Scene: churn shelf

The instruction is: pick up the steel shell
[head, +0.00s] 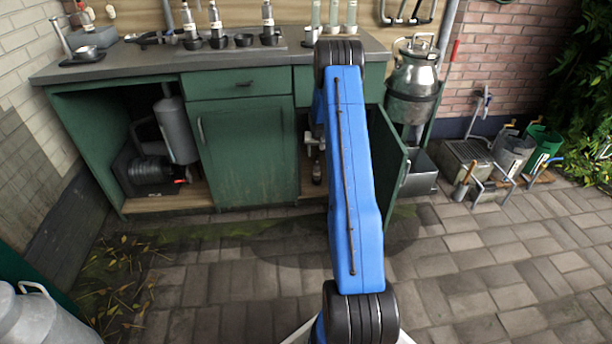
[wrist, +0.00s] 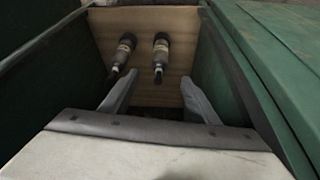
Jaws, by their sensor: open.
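Two slim, bottle-like pieces with dark ends and greyish, labelled middles show in the wrist view, a left one (wrist: 124,54) and a right one (wrist: 160,54). They lie or stand on a pale wooden board (wrist: 176,88) inside a green cupboard. I cannot tell for sure which of them, if either, is the steel shell. My gripper (wrist: 158,94) is open and empty, its two grey fingers pointing towards the pieces and apart from them. In the head view my blue arm hides the gripper and much of the cupboard opening.
Green panels flank my gripper closely in the wrist view. An open cupboard door (head: 396,195) stands right of my arm. The worktop (head: 150,62) carries several bottles and cups. A metal churn (head: 412,82) stands at right. Paving in front is mostly clear.

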